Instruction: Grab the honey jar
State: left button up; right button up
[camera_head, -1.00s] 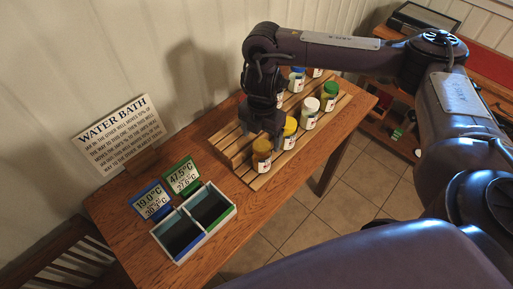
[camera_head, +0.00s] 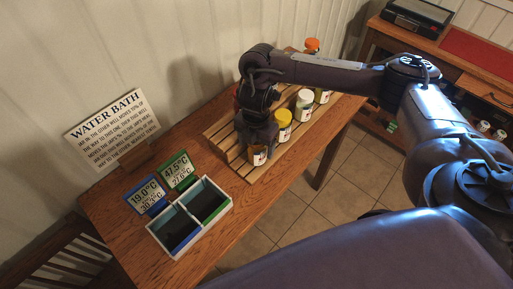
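A small jar with amber contents and a white label, which looks like the honey jar (camera_head: 258,157), stands at the near end of the slatted wooden rack (camera_head: 233,163). My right gripper (camera_head: 257,142) is lowered over this jar from above. The gripper hides its lid and upper part, and only the lower body and label show. I cannot tell whether the fingers press on the jar or stand apart around it. My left gripper is not in view.
Beside it on the rack stand a yellow-lidded jar (camera_head: 283,122), a white-lidded jar (camera_head: 304,103) and others. An orange-topped item (camera_head: 312,45) is at the back. A two-well water bath (camera_head: 205,229) with temperature signs and a sign board (camera_head: 113,130) are left.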

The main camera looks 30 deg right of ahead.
jog(key=c, duration=0.9)
jog(key=shift+c, duration=0.8)
jog(key=shift+r, duration=0.1)
